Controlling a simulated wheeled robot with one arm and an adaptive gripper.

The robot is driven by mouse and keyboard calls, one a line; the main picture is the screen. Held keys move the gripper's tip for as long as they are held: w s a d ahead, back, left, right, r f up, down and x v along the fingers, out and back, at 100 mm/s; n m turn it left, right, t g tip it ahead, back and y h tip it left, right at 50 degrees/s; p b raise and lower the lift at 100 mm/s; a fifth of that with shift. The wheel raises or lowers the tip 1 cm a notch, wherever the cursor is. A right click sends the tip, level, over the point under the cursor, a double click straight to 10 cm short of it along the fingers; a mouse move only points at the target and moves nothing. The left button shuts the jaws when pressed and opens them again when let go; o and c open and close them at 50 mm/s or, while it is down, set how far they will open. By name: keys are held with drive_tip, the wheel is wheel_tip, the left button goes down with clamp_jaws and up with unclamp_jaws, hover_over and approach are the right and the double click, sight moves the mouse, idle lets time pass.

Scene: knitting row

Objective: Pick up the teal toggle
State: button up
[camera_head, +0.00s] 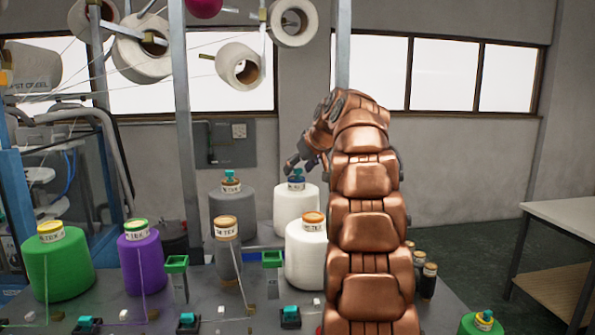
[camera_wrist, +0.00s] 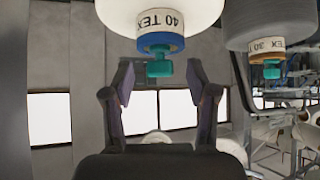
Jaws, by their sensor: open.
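A teal toggle (camera_head: 297,173) sits on the blue-banded, labelled cap (camera_head: 296,184) of a white yarn cone (camera_head: 293,210) at the back. In the wrist view, which appears upside down, the teal toggle (camera_wrist: 159,67) shows between my fingertips, below the "40 TEX" cap (camera_wrist: 161,40). My gripper (camera_wrist: 160,80) is open, with one finger to each side of the toggle and gaps on both sides. I cannot tell how far the toggle reaches between the fingers. In the head view my gripper (camera_head: 305,163) is beside the toggle, partly hidden by my arm.
A grey cone (camera_head: 232,213) with another teal toggle (camera_head: 230,174) stands close on the left. A second white cone (camera_head: 305,255) stands in front. Purple (camera_head: 142,264) and green (camera_head: 58,271) cones are farther left. Yarn spools (camera_head: 240,65) hang overhead.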

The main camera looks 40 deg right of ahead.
drive_tip(key=shift+w+f, duration=0.4)
drive_tip(key=shift+w, duration=0.05)
drive_tip(key=c, duration=0.8)
